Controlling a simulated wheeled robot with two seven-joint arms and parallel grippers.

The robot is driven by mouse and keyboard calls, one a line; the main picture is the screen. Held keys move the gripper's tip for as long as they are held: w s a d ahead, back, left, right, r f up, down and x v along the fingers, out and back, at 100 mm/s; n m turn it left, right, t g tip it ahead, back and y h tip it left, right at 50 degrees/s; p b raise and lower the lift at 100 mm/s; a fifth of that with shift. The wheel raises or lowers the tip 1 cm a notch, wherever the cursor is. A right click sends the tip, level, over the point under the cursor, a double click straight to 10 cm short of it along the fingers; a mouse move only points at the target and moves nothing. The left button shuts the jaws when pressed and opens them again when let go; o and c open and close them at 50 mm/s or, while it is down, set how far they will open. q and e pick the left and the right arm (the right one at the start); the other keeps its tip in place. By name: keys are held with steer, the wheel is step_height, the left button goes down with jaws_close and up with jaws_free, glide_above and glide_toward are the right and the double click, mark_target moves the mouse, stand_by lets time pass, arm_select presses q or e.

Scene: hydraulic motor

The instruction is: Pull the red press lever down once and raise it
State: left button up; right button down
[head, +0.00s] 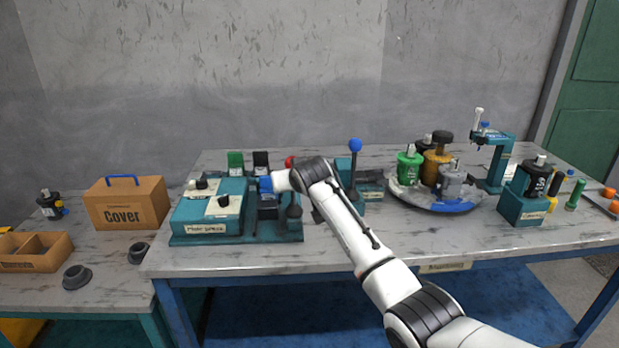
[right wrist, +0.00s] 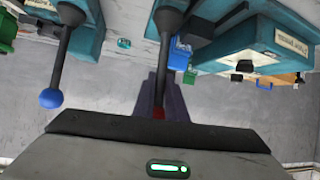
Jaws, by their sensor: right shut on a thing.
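The red press lever shows its red knob (head: 289,161) just above my right wrist in the head view. In the right wrist view its dark shaft (right wrist: 166,58) runs down to a bit of red between the fingers of my right gripper (right wrist: 162,92). The gripper is shut on the lever at its red end. In the head view my right arm covers most of the lever and the gripper fingers. The teal press base (head: 236,238) stands at the left of the table. My left gripper is in neither view.
A blue-knobbed lever (head: 355,146) stands right of my wrist and also shows in the right wrist view (right wrist: 51,97). A round tray (head: 405,199) with several motor parts and a teal stand (head: 495,160) are further right. A Cover box (head: 126,203) is at the left.

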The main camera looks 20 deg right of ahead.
steer(key=shift+w+r+g, duration=0.2)
steer(key=shift+w+g, duration=0.1)
steer(key=shift+w, duration=0.15)
steer(key=shift+w+d, duration=0.15)
steer(key=shift+w+d+g, duration=0.1)
steer(key=shift+w+g, duration=0.25)
steer(key=shift+g, duration=0.25)
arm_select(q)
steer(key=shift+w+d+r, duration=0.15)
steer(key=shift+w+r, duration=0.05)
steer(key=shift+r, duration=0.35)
arm_select(e)
steer(key=shift+w+y, duration=0.15)
steer(key=shift+y, duration=0.15)
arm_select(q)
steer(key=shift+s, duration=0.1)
arm_select(e)
steer(key=shift+d+r, duration=0.1)
steer(key=c, duration=2.2)
jaws_free()
steer(key=o, duration=0.4)
steer(key=shift+w, duration=0.15)
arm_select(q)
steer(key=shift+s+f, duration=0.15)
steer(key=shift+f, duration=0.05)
